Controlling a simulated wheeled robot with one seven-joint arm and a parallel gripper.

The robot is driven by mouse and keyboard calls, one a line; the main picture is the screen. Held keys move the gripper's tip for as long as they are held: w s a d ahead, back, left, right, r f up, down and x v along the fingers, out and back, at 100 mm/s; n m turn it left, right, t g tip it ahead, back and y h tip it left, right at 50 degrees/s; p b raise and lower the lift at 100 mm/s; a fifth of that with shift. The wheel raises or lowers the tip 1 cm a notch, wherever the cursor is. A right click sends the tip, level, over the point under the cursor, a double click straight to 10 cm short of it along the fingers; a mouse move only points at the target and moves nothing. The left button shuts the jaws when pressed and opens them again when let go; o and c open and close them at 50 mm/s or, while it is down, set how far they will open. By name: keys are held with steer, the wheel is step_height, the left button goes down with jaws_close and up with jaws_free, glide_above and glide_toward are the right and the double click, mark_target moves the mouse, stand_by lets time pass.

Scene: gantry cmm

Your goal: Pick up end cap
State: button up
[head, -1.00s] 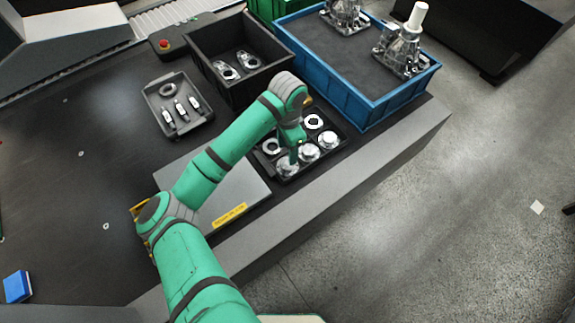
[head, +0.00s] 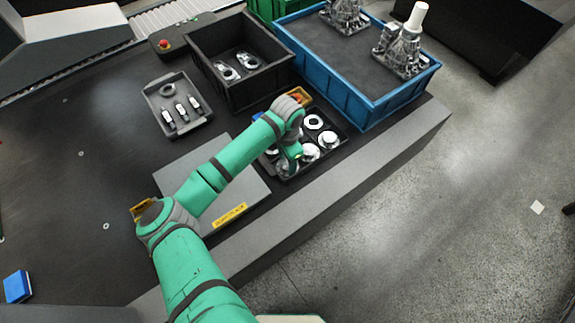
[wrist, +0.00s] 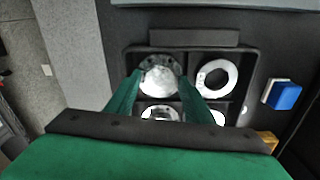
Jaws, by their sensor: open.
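Round silver end caps sit in the compartments of a black tray (head: 345,140) near the table's front edge. One silver flanged cap (wrist: 159,76) lies between the fingertips of my gripper (wrist: 160,84) in the wrist view. My gripper is open, one green finger to each side of that cap; I cannot tell whether they touch it. In the head view my gripper (head: 287,168) is low over the tray's left front part and partly hides the parts there. Another cap (head: 309,153) sits just right of it. Flat white rings (wrist: 217,77) fill other compartments.
A black bin (head: 262,95) with metal parts and a blue crate (head: 362,120) with castings stand behind the tray. A grey tray (head: 190,128) holds small parts. A flat grey plate (head: 240,205) lies left of the black tray. A blue block (wrist: 285,95) is near the tray.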

steer(key=c, duration=1)
steer(key=shift+o, duration=0.2)
steer(key=shift+r, duration=0.1)
